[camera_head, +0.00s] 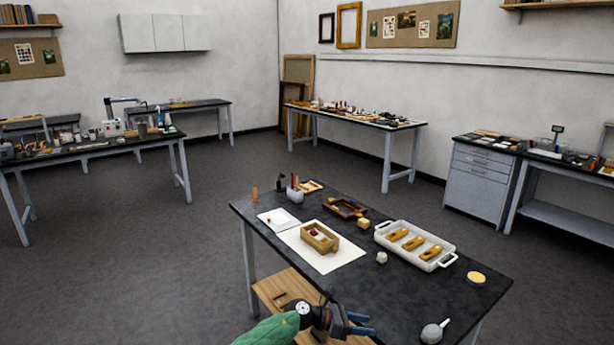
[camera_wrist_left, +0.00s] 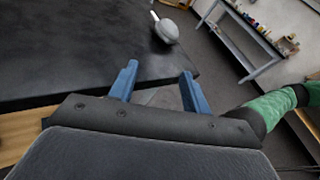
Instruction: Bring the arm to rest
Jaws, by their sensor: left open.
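My left gripper (camera_head: 361,325) is low in the head view, at the near edge of the dark table (camera_head: 400,292). Its two blue fingers are apart with nothing between them. In the left wrist view the open fingers (camera_wrist_left: 160,72) point toward the table edge, and a grey rounded tool with a light handle (camera_wrist_left: 165,28) lies on the table beyond them. That tool also shows in the head view (camera_head: 433,332), right of the gripper and apart from it. My right gripper is not in view.
The table's near middle is clear. A wooden lower shelf (camera_head: 268,290) sits below.

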